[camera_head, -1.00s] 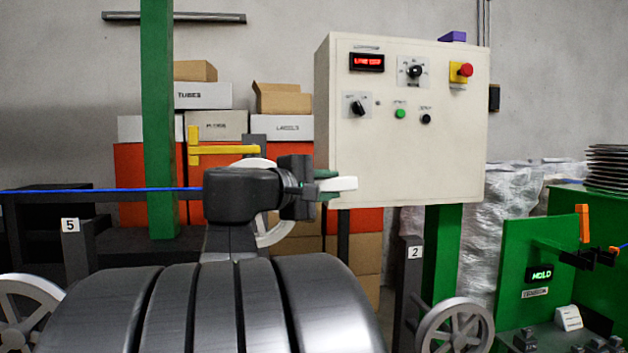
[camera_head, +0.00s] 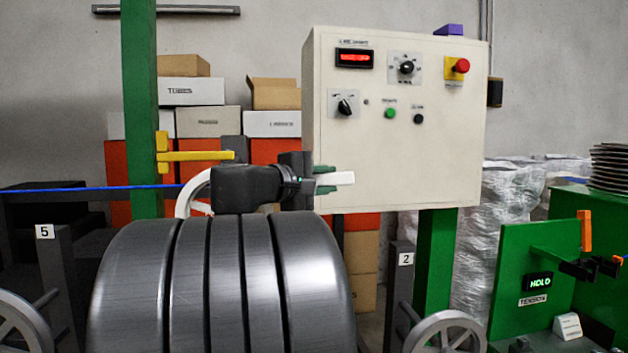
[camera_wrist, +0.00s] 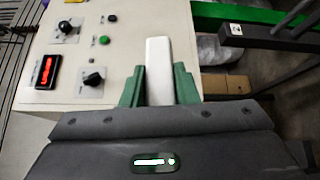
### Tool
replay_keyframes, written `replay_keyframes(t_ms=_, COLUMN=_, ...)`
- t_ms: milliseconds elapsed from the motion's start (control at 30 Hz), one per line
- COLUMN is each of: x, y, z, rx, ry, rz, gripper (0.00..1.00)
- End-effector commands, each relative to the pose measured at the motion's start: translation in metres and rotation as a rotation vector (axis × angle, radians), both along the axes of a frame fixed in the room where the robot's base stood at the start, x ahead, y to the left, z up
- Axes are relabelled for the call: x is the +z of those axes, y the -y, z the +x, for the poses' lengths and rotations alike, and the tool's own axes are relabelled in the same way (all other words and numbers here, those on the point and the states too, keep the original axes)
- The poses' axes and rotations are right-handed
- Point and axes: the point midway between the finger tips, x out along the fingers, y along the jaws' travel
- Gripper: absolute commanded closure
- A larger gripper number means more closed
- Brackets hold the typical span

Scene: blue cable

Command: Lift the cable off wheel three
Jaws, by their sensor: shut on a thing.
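The blue cable (camera_head: 90,187) runs level from the left edge, past the green post, and is lost behind my arm. A pale wheel rim (camera_head: 192,192) shows partly behind my arm; its number is not visible, so I cannot tell if it is wheel three. My gripper (camera_head: 328,181) points right, in front of the control panel in the picture. Its green fingers are shut on a white bar (camera_head: 345,179), which also shows in the wrist view (camera_wrist: 158,62). No cable shows at the fingers.
The cream control panel (camera_head: 400,150) stands behind my gripper. A yellow bracket (camera_head: 200,156) is on the green post (camera_head: 140,110). Post 5 (camera_head: 58,275) and a spoked wheel stand left, post 2 (camera_head: 402,290) and another wheel (camera_head: 445,335) right. A green machine (camera_head: 540,235) is far right.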

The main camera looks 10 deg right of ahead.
Motion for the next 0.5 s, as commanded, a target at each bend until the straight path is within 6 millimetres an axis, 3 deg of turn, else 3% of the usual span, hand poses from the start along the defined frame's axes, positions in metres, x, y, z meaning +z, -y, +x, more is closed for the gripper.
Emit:
replay_keyframes(t_ms=33, x=0.013, y=-0.001, z=0.000, rx=0.001, ry=0.001, rz=0.000, gripper=0.93)
replay_keyframes(t_ms=500, x=0.069, y=-0.010, z=0.000, rx=0.000, ry=0.000, rz=0.000, gripper=0.93)
